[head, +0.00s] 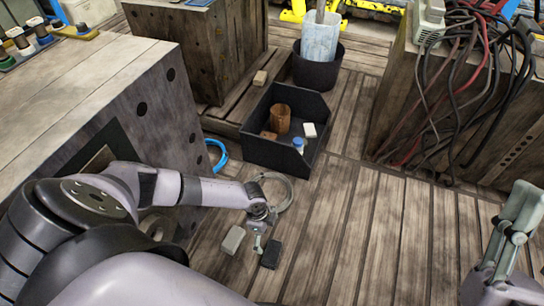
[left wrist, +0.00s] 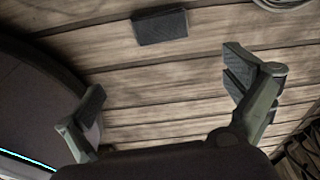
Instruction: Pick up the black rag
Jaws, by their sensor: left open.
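The black rag (head: 270,254) looks like a small dark folded rectangle lying flat on the plank floor. It also shows in the left wrist view as a dark rectangle (left wrist: 160,27) near the top edge. My left gripper (head: 262,243) is close to the rag in the head view, above the floor. In the left wrist view my left gripper (left wrist: 165,88) is open, with its fingers wide apart and bare planks between them. The rag lies beyond the fingertips, apart from them. My right gripper (head: 520,212) is at the right edge; its opening is unclear.
A light grey block (head: 233,240) lies left of the rag. A coiled grey cable (head: 283,178) lies behind it. A black open bin (head: 256,155) holds a brown cup and small items. A wooden cabinet (head: 155,120) stands left, a cable-covered one right. The floor centre-right is clear.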

